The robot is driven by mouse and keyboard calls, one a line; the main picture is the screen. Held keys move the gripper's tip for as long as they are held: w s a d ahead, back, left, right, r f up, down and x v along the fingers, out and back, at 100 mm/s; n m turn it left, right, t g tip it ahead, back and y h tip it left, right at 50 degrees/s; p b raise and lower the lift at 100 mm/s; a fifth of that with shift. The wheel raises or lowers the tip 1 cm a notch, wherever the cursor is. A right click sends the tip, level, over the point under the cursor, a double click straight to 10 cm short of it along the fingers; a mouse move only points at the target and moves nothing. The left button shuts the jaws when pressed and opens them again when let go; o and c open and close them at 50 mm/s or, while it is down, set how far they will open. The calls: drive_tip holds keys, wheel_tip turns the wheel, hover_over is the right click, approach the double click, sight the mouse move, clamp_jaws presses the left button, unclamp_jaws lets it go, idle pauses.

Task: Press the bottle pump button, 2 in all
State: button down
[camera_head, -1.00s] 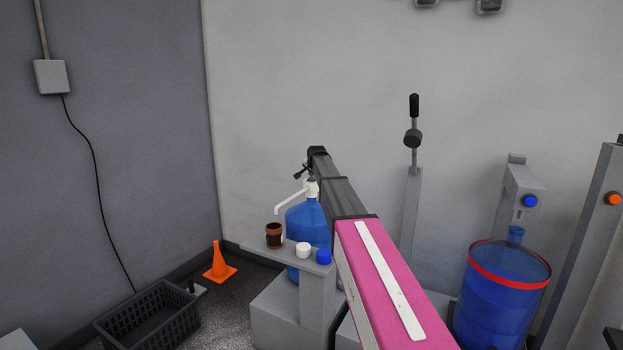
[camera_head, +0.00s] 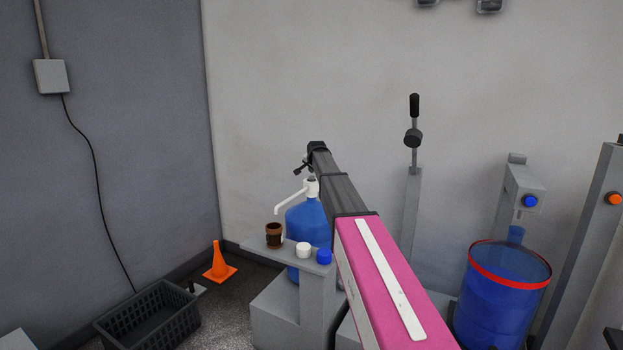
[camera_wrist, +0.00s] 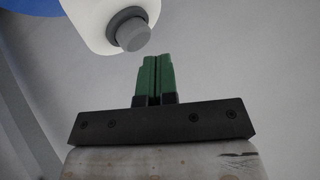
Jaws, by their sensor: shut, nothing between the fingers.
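The blue bottle (camera_head: 308,222) stands on a grey stand, with a white pump (camera_head: 312,187) and a long white spout on top. In the wrist view the white pump head (camera_wrist: 97,22) fills the upper left, and its grey round button (camera_wrist: 132,34) faces my gripper. My gripper's green fingers (camera_wrist: 155,78) are shut and empty, just below and right of the button in that picture, with a gap showing between them. In the head view my gripper (camera_head: 302,168) is small and dark, just above the pump, and my arm hides part of the bottle's right side.
A brown cup (camera_head: 274,236), a white cap (camera_head: 303,250) and a blue cap (camera_head: 324,257) sit on the shelf before the bottle. A blue drum (camera_head: 500,305) and a lever post (camera_head: 411,215) stand right. An orange cone (camera_head: 219,263) and black crate (camera_head: 150,318) are left.

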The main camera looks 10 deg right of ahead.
drive_tip(key=shift+r, duration=2.5)
idle(0.7)
wheel_tip(320, 180, up, 4)
hover_over(313, 177)
drive_tip(key=shift+w, duration=0.3)
drive_tip(key=shift+f, duration=0.1)
drive_tip(key=shift+f, duration=4.3)
drive_tip(key=shift+f, duration=0.55)
